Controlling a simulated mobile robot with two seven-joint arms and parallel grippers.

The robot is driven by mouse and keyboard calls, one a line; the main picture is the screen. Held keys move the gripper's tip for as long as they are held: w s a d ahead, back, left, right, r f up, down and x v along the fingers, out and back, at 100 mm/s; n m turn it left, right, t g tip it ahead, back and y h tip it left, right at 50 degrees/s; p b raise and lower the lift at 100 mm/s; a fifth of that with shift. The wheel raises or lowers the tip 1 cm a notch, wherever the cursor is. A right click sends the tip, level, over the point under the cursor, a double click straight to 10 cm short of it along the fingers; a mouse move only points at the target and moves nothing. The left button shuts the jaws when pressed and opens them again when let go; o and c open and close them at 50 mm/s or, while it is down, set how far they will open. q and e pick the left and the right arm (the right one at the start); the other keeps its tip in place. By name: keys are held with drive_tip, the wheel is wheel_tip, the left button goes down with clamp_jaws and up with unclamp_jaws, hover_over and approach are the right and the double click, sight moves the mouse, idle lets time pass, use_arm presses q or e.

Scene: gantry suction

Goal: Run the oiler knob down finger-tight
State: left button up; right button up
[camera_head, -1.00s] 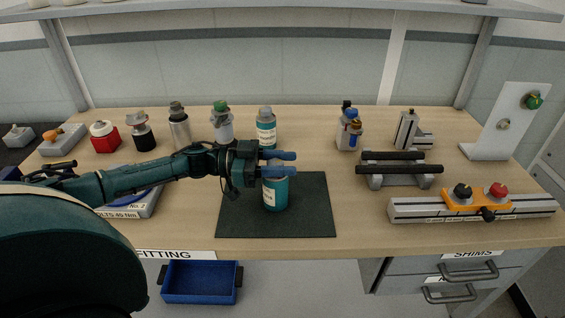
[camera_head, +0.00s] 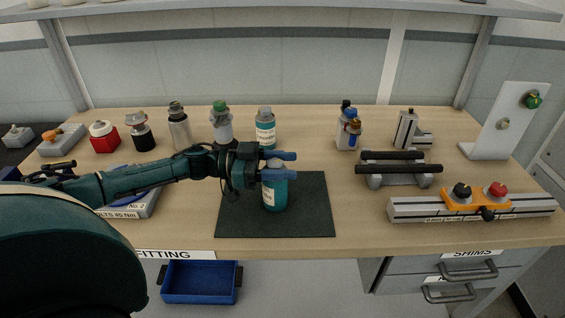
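My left gripper (camera_head: 279,166) reaches in from the left over the dark mat. Its two blue fingers are apart, one behind and one in front of the grey top of a teal bottle (camera_head: 276,195). The bottle stands upright on the mat. The front finger covers part of its neck, so I cannot see clearly whether either finger touches it. I cannot tell for sure which thing is the oiler; a clear-bodied unit with a green knob (camera_head: 220,106) stands at the back. My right gripper is not in view.
The dark mat (camera_head: 313,215) is otherwise clear. Another teal bottle (camera_head: 265,133) stands behind the gripper. A red-bodied item (camera_head: 104,138) and a metal bottle (camera_head: 179,128) stand at back left. A black-barred stand (camera_head: 400,169) and an orange-plated rail (camera_head: 530,207) are right.

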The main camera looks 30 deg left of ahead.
use_arm(q)
drive_tip(key=shift+o, duration=0.9)
drive_tip(key=shift+a+r, duration=0.1)
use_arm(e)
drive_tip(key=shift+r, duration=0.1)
use_arm(q)
drive_tip(key=b+v, duration=0.2)
drive_tip(key=v, duration=1.1)
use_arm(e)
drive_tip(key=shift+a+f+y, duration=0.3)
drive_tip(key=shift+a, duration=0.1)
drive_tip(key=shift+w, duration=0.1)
